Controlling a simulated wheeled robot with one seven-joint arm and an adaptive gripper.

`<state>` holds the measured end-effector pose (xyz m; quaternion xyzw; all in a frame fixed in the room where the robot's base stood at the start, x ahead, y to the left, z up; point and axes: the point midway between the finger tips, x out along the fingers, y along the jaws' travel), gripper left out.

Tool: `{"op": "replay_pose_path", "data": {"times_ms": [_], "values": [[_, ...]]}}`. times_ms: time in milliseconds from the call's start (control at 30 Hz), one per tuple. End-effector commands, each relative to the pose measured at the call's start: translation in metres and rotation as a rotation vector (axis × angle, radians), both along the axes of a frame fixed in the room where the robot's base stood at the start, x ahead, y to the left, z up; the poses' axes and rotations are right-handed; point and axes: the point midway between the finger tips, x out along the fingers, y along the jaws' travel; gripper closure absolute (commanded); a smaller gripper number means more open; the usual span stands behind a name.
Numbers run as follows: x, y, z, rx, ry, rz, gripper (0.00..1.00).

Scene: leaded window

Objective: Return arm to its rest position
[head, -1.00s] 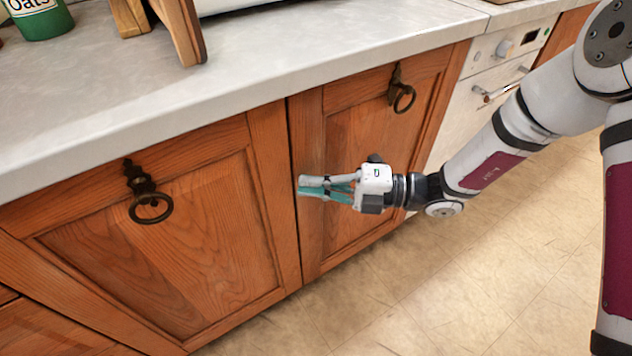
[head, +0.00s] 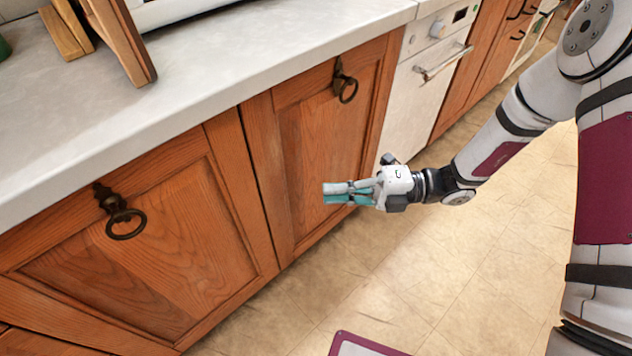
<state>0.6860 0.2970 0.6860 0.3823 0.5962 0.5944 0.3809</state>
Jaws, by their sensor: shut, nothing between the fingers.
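My gripper (head: 326,194) is in the middle of the head view, at the end of my white and maroon arm. Its teal and grey fingers point left and are shut with nothing between them. It shows in front of the right wooden cabinet door (head: 325,130), below that door's dark ring handle (head: 347,91). I cannot tell the exact gap between the fingertips and the door. My arm reaches in from the right, with its elbow high at the upper right.
The left cabinet door (head: 150,255) has a ring handle (head: 122,222) that sticks out. The grey counter (head: 200,95) overhangs the doors and holds wooden boards (head: 112,40). A white appliance (head: 415,95) with a bar handle stands further right. The tiled floor (head: 440,280) is open.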

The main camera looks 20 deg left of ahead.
Motion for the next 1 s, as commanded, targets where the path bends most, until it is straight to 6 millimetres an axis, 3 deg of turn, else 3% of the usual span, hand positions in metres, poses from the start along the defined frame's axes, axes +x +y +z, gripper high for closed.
{"op": "replay_pose_path", "data": {"times_ms": [367, 567, 800, 1000], "values": [[0.001, -0.007, 0.005, 0.002, -0.031, 0.011, 1.00], [-0.012, -0.025, 0.047, 0.032, -0.297, 0.113, 1.00], [-0.045, -0.065, 0.104, 0.092, -0.753, 0.329, 1.00], [-0.076, -0.102, 0.140, 0.144, -1.099, 0.537, 1.00]]}}
